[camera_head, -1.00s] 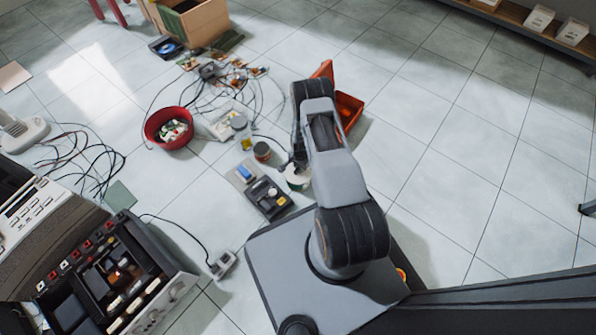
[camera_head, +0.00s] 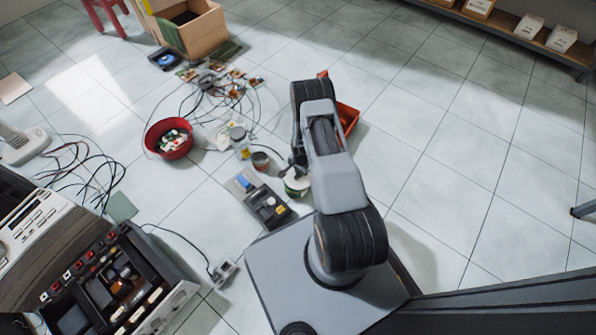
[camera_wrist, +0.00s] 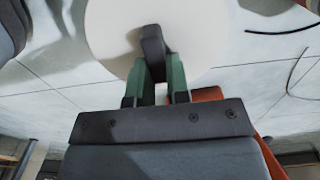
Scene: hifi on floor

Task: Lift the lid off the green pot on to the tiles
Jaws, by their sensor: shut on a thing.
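The green pot (camera_head: 296,189) stands on the tiles just left of my arm in the head view, partly hidden by it. Its pale round lid (camera_wrist: 105,30) fills the top of the wrist view, with a dark knob (camera_wrist: 152,42) in the middle. My gripper (camera_wrist: 161,66) is shut on that knob; its green-sided fingers stand either side of it. The pot itself is hidden behind the lid in the wrist view. I cannot tell for sure how large any gap between lid and pot is.
A black tool tray (camera_head: 268,207), a small tin (camera_head: 261,161) and a jar (camera_head: 240,145) stand left of the pot. A red bowl (camera_head: 170,140) and loose cables lie beyond. An orange bin (camera_head: 347,117) is behind my arm. Bare tiles (camera_head: 450,170) spread to the right.

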